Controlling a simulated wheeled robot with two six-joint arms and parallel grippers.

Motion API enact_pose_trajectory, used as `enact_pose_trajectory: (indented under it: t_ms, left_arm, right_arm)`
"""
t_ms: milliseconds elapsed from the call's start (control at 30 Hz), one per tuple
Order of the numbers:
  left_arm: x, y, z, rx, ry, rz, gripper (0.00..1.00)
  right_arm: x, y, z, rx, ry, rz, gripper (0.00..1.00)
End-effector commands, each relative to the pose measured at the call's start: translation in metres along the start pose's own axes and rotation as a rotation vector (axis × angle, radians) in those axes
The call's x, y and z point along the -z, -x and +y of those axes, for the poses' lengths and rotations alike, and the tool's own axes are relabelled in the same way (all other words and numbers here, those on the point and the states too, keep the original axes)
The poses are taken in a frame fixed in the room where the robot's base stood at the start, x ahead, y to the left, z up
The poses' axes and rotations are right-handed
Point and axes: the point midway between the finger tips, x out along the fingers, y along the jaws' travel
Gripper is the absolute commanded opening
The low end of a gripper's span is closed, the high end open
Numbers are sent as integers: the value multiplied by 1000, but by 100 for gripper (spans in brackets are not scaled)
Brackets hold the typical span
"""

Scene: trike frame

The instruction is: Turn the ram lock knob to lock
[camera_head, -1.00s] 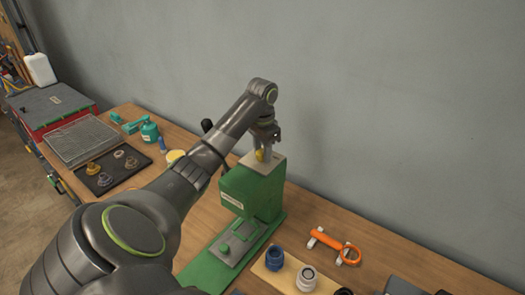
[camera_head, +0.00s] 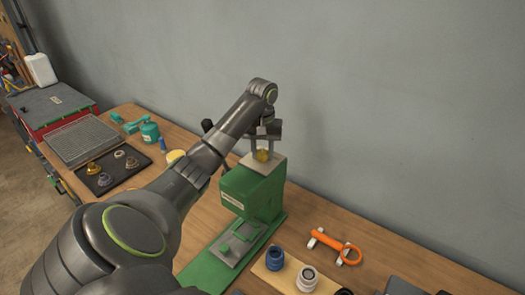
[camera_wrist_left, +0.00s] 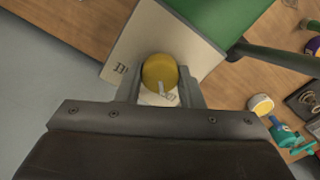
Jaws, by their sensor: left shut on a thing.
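The green press (camera_head: 251,194) stands on the wooden bench, with a pale plate on its top. The yellow ram lock knob (camera_head: 262,155) sits on that plate. In the left wrist view the round knob (camera_wrist_left: 159,70) lies between my two fingers, with a light pointer mark and a small lock-like symbol on the plate (camera_wrist_left: 121,68) beside it. My left gripper (camera_head: 265,147) points down from above and is shut on the knob; it also shows in the left wrist view (camera_wrist_left: 160,88). My right gripper is not in view.
A blue cup (camera_head: 274,257) and a white ring-like part (camera_head: 307,278) stand on a board in front. An orange tool (camera_head: 335,245) lies to the right. A dark tray (camera_head: 112,169) with small parts and a teal bottle (camera_head: 150,132) are on the left. The grey wall is close behind.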

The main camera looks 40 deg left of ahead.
Motion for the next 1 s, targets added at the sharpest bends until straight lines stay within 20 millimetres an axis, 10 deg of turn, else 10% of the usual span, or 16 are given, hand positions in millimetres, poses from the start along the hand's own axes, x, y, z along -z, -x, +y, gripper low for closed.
enact_pose_trajectory:
  t_ms: [700, 733, 1000]
  left_arm:
    - [1, 2, 0, -1, 79, 4, 11]
    - [1, 2, 0, -1, 79, 5, 35]
    - [0, 1, 0, -1, 77, 2, 56]
  right_arm:
    - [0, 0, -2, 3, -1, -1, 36]
    - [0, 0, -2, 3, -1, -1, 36]
    - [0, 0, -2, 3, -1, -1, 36]
